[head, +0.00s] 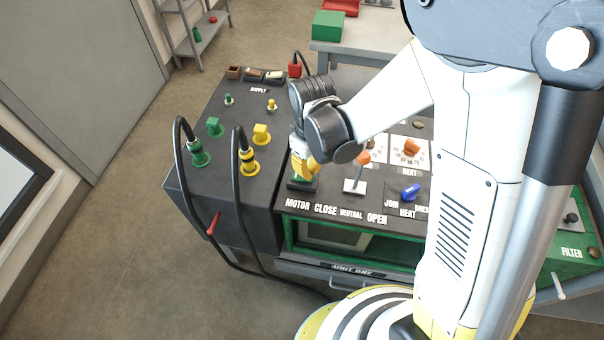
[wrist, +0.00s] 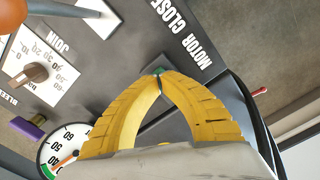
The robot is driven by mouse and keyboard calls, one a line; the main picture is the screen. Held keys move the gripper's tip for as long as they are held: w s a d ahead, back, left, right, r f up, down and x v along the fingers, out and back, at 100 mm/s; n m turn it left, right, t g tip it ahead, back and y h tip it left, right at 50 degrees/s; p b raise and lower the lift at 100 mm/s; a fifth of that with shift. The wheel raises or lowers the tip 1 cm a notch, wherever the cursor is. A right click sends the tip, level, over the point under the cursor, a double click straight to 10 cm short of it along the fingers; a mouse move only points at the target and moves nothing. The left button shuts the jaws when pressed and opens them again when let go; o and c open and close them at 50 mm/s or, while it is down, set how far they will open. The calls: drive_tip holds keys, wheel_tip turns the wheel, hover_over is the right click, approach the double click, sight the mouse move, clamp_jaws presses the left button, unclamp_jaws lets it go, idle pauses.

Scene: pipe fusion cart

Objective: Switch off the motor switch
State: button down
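The motor switch (head: 293,186) sits on the dark panel top above the MOTOR label in the head view. It is a dark base with a little green showing, mostly covered by my gripper. My gripper (head: 305,172) points down over it with yellow fingers. In the wrist view my gripper (wrist: 158,78) has its fingertips together, with a small green piece of the switch (wrist: 158,71) showing just past them. I cannot tell whether the tips pinch the switch or only touch it, nor which way it is set.
A lever with an orange knob (head: 362,158) stands right of the switch, by the CLOSE, NEUTRAL and OPEN labels. A blue knob (head: 410,192) is farther right. Yellow (head: 249,166) and green (head: 200,158) cable plugs stand to the left. A round gauge (wrist: 62,146) shows in the wrist view.

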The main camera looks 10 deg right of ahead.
drive_tip(key=shift+f+b, duration=0.6)
drive_tip(key=shift+f, duration=0.15)
drive_tip(key=shift+r, duration=0.15)
drive_tip(key=shift+r+p, duration=2.5)
drive_tip(key=shift+r, duration=0.9)
drive_tip(key=shift+r, duration=0.1)
drive_tip(key=s+d+r+m+t, duration=0.3)
drive_tip(key=d+r, duration=0.3)
drive_tip(key=r, duration=0.3)
drive_tip(key=s+d+r+m+t, duration=0.4)
drive_tip(key=s+d+r+m, duration=0.1)
drive_tip(key=r, duration=0.4)
drive_tip(key=shift+s+d, duration=0.55)
drive_tip(key=shift+s, duration=0.15)
drive_tip(key=shift+d, duration=0.1)
